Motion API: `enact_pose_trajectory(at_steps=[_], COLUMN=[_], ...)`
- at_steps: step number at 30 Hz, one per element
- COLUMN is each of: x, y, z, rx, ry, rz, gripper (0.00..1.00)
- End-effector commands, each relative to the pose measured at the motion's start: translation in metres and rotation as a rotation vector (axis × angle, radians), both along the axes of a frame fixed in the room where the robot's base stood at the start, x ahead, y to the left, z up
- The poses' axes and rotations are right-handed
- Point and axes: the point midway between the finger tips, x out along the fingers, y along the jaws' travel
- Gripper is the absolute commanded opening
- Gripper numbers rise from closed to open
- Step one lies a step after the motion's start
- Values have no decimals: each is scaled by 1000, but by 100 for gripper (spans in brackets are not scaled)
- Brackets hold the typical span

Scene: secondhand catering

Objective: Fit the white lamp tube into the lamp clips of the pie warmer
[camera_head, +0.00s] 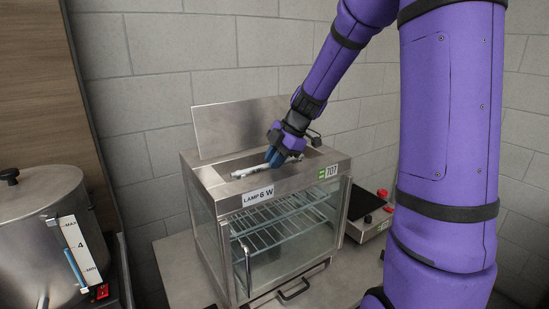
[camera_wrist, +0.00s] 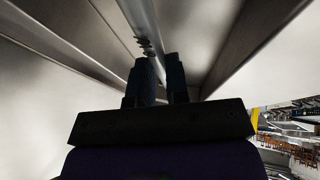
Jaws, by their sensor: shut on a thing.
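The pie warmer (camera_head: 286,208) is a steel and glass cabinet with its top lid raised. My gripper (camera_head: 271,157) reaches down into the open top and is shut on the white lamp tube (camera_head: 250,170). The tube lies roughly level in the opening, with its left part showing and the rest hidden by my fingers. In the wrist view my two dark fingers (camera_wrist: 161,75) point into the shadowed recess. A pale strip runs up from them with a small dark ribbed piece (camera_wrist: 145,47) beside it. I cannot tell whether that piece is a lamp clip, nor whether the tube touches the clips.
The raised lid (camera_head: 240,125) stands behind the opening, near the wall. The warmer's front bears a "LAMP 6 W" label (camera_head: 258,196) and a "707" tag (camera_head: 328,172). A steel urn (camera_head: 35,235) stands at left and a black-topped device (camera_head: 364,205) at right.

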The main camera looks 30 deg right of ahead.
Motion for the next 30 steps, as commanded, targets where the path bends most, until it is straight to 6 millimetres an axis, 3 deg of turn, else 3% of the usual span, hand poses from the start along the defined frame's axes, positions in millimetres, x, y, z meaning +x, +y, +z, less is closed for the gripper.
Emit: enact_pose_trajectory(at_steps=[10, 11, 12, 15, 24, 30], x=[0, 0, 0, 0, 0, -6], y=[0, 0, 0, 0, -1, -10], z=[0, 0, 0, 0, 2, 23], rx=[0, 0, 0, 0, 0, -1], ry=[0, 0, 0, 0, -1, -5], rz=[0, 0, 0, 0, 0, -2], gripper=[0, 18, 27, 45, 45, 45])
